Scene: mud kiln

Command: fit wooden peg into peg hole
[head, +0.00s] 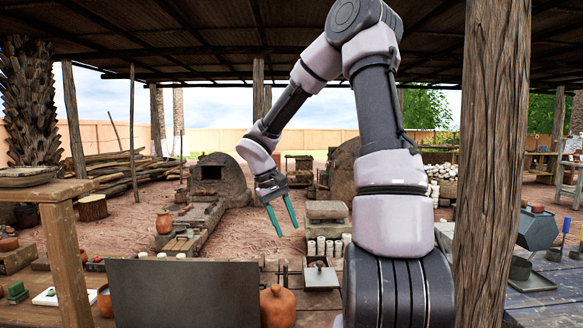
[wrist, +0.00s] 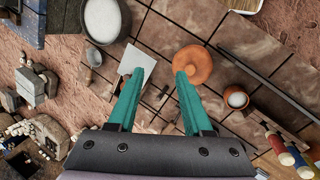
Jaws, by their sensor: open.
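My gripper (head: 287,230) is open and empty, pointing down in the air above the work area in the head view. Its two teal fingers also show apart in the wrist view (wrist: 161,74), with nothing held between them. A pale square plate (wrist: 133,62) lies just beyond the left finger in the wrist view. A pale board (head: 320,276) with a small block on it lies below the gripper in the head view. I cannot clearly make out the wooden peg or the peg hole in either view. The fingers hide part of the surface below.
An orange clay pot (head: 278,306) stands near the front, also beyond the right finger in the wrist view (wrist: 196,62). A dark panel (head: 183,293) stands beside it. A thick wooden post (head: 491,150) rises at right. A round white-filled basin (wrist: 105,18) lies at upper left.

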